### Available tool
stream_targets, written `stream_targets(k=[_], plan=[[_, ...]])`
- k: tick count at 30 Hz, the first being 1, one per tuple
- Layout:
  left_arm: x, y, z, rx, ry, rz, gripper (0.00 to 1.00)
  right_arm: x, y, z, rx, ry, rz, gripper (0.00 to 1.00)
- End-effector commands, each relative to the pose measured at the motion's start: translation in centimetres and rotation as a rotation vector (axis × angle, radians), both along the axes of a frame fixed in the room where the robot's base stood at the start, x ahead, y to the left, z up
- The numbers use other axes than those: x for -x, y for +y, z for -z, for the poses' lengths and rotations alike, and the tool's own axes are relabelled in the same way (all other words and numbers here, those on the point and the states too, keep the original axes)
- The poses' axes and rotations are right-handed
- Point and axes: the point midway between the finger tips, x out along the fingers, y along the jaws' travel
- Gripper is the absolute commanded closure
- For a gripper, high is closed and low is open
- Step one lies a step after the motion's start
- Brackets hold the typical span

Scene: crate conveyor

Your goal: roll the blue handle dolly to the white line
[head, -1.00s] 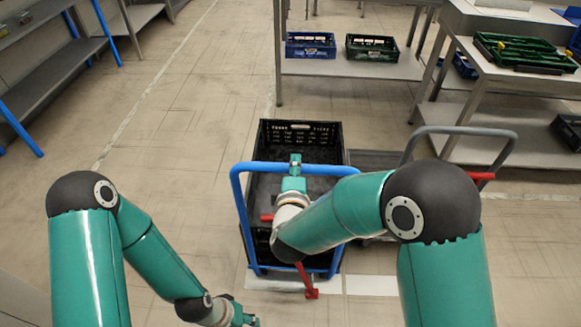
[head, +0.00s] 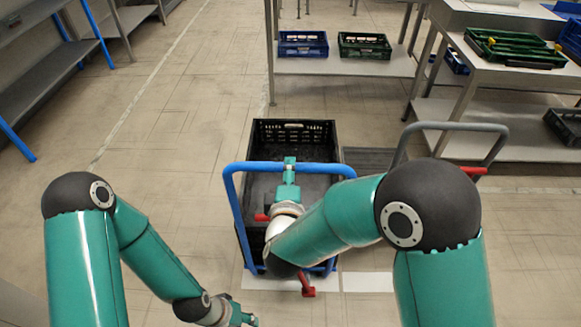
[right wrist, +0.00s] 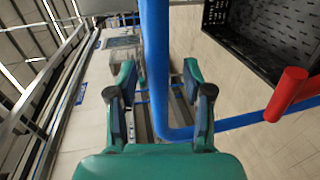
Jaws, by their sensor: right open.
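The blue handle (head: 232,212) of the dolly stands at the near end of the dolly, which carries a black crate (head: 293,130). The white line (head: 367,282) runs across the floor by the dolly's near end, partly hidden by it. My right gripper (head: 289,165) is at the handle's top bar. In the right wrist view, its open fingers (right wrist: 160,82) lie on either side of the blue bar (right wrist: 155,45), with gaps visible. My left gripper (head: 243,318) hangs low at the bottom edge, away from the dolly, too small to judge.
A dolly with a grey handle (head: 455,126) stands close on the right. Behind are a metal table with a blue crate (head: 303,44) and a green crate (head: 364,46) on its lower shelf. Grey shelving (head: 62,75) is at the far left. Floor left of the dolly is clear.

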Motion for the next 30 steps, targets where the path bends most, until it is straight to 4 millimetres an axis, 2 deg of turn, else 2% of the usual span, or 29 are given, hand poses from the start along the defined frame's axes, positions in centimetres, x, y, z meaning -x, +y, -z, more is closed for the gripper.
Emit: stream_targets(k=[3,9,30], plan=[[0.0,0.0,0.0,0.0,0.0,0.0,0.6,2.0,0.1,-0.4,0.002,-0.001,-0.002,0.49],[0.0,0.0,0.0,0.0,0.0,0.0,0.6,4.0,0.1,-0.8,0.001,-0.001,0.0,0.49],[0.0,0.0,0.1,0.0,0.0,0.0,0.6,4.3,0.1,-0.8,0.0,-0.001,0.002,0.49]])
